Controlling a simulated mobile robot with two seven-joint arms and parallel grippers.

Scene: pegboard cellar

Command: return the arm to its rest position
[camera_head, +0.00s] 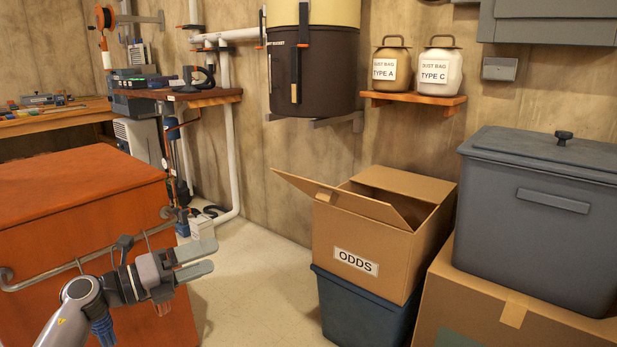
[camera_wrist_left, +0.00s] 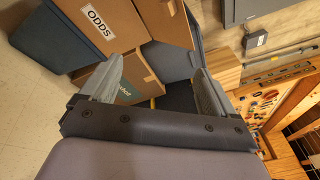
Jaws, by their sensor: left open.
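My left gripper (camera_head: 196,261) is in the lower left of the head view, in front of the orange cabinet. Its two grey fingers point right and stand apart, with nothing between them. In the left wrist view the fingers of my left gripper (camera_wrist_left: 150,88) are spread wide and empty. My left arm comes in from the bottom left corner of the head view. My right gripper is in neither view.
An orange cabinet (camera_head: 75,200) with a metal rail (camera_head: 42,281) stands close beside my left arm. An open ODDS box (camera_head: 365,239) sits on a blue bin (camera_head: 352,305), right of a clear floor patch (camera_head: 265,290). A grey lidded bin (camera_head: 535,220) stands on a cardboard box (camera_head: 480,300).

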